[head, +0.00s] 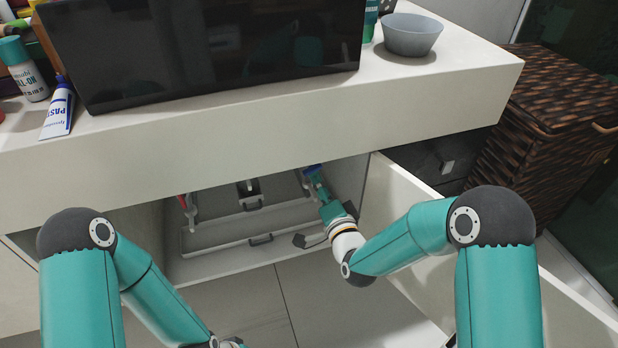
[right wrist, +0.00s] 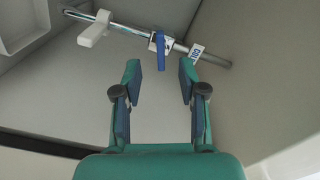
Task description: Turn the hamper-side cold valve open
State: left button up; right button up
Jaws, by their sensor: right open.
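In the right wrist view a blue valve handle (right wrist: 160,50) sits on a metal pipe, with a small tag reading like COLD (right wrist: 196,52) to its right. My right gripper (right wrist: 159,72) is open and empty. Its two fingers point at the blue handle, one on each side of its line, with a gap before it. In the head view my right gripper (head: 314,180) reaches into the open cabinet under the counter, at its right side; the handle there cannot be told apart from the blue finger pads. My left gripper is out of view.
A woven hamper (head: 540,110) stands at the right. An open cabinet door (head: 405,190) lies beside my right arm. A red handle (head: 183,201) shows in the cabinet's left. In the right wrist view a white fitting (right wrist: 95,30) sits left on the pipe. The counter (head: 250,125) overhangs the opening.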

aim_at(311, 167)
jog(key=shift+b+x, duration=0.45)
jog(key=shift+x, duration=1.95)
